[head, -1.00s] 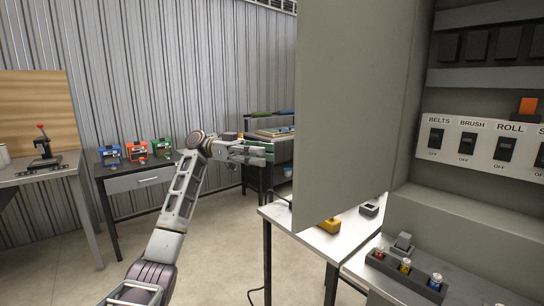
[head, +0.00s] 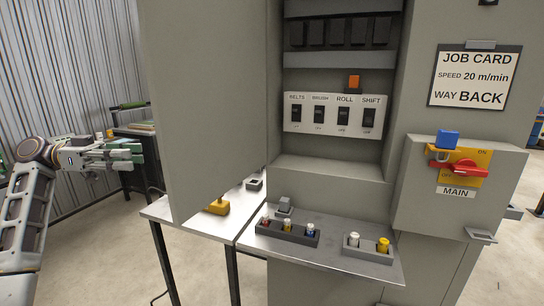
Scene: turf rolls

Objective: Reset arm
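My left arm comes in at the left edge of the head view. Its gripper (head: 122,155) is held in the air, left of the open grey cabinet door (head: 205,90). The fingers point right and look apart, with nothing seen between them. The gripper touches nothing that I can make out. My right arm and gripper are not in view.
The grey cabinet holds a switch panel (head: 335,115), a job card (head: 475,77) and a red main switch (head: 458,168) with a blue padlock (head: 447,138). A white table (head: 160,208) stands behind the door.

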